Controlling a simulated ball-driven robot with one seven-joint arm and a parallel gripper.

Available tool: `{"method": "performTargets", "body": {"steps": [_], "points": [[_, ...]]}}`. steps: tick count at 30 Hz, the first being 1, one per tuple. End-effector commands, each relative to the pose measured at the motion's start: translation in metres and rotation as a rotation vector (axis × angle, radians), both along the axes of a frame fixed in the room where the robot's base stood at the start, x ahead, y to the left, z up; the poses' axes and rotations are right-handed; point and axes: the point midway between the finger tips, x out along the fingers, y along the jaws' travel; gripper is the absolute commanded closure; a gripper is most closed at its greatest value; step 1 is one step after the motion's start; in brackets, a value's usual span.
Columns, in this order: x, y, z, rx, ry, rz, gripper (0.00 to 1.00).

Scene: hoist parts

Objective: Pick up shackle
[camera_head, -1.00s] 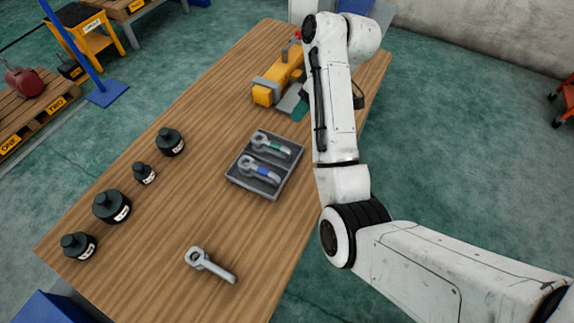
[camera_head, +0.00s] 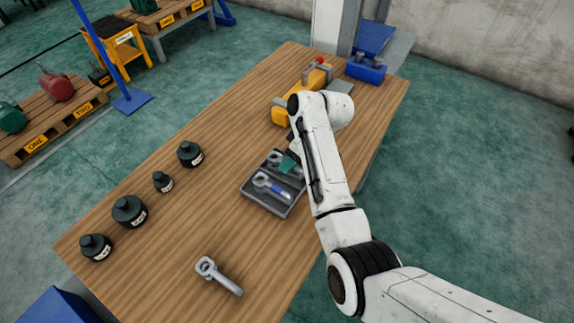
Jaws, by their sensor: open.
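A grey metal shackle (camera_head: 218,276) with a round eye lies loose on the near part of the wooden table. A dark grey tray (camera_head: 262,203) holds two similar parts. One has a blue band (camera_head: 270,185); the other (camera_head: 273,159) lies behind it and is partly covered. My gripper (camera_head: 288,163) is open above the back right of the tray, well apart from the loose shackle. Its green-tinted end shows beside my arm, which hides most of the gripper. I cannot tell whether it touches the rear part.
Several dark weights (camera_head: 129,210) stand along the table's left side. A yellow hoist body (camera_head: 286,108) lies at the back, near a blue bin (camera_head: 366,68). Pallets (camera_head: 45,128) stand on the floor at left. The table between weights and tray is clear.

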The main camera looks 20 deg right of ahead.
Motion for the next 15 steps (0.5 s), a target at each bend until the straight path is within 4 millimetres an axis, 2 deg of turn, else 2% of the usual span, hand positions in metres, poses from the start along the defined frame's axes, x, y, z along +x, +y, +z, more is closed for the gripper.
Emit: {"method": "performTargets", "body": {"steps": [3,10,15], "points": [[0.0015,0.0032,-0.0085,0.000,0.001,-0.001,0.55],[0.0023,0.0035,-0.0101,-0.001,-0.002,-0.001,0.55],[0.0023,0.0034,-0.0100,-0.001,-0.002,-0.001,0.69]]}}
